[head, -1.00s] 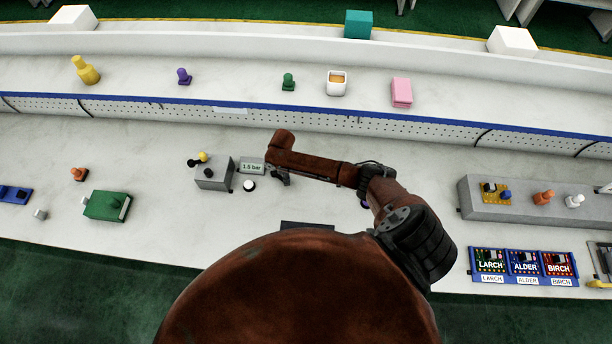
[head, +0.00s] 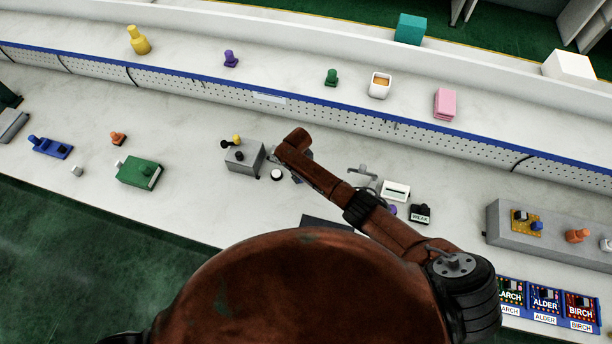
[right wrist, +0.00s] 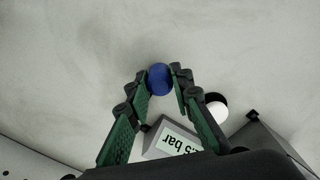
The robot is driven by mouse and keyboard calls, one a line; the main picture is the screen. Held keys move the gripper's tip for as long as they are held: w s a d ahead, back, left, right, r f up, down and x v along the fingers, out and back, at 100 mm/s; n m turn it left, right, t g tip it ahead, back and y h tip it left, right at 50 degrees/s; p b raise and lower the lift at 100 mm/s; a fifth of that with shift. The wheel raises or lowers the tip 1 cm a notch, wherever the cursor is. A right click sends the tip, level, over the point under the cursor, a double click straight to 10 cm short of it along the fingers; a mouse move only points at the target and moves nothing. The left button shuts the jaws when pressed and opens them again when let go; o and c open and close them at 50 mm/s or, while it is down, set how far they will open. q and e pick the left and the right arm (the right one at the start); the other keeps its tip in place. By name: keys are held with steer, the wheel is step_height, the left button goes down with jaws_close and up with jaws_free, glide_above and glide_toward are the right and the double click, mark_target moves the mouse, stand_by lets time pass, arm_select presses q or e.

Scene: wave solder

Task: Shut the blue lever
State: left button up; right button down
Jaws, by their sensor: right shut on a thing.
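The blue lever's round knob (right wrist: 160,79) shows in the right wrist view, between my right gripper's fingertips (right wrist: 163,80). The gripper is shut on it. The lever's stem and base are hidden, so I cannot tell its angle. In the head view my right gripper (head: 297,178) is mostly hidden under my dark red arm, just right of a white button (head: 277,174). The lever does not show there. My left gripper is not in view.
A grey box (head: 246,158) with a yellow and a black knob stands left of the gripper. A "1.5 bar" display (right wrist: 172,142) is close by the fingers in the right wrist view. A green box (head: 138,172) stands farther left, with bare bench between.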

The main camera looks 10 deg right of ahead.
steer(key=shift+w+a+m, duration=0.3)
steer(key=shift+a+m, duration=0.25)
steer(key=shift+m, duration=0.15)
steer(key=shift+a+r, duration=0.1)
steer(key=c, duration=1.7)
jaws_free()
step_height(320, 180, up, 12)
steer(key=shift+f, duration=0.1)
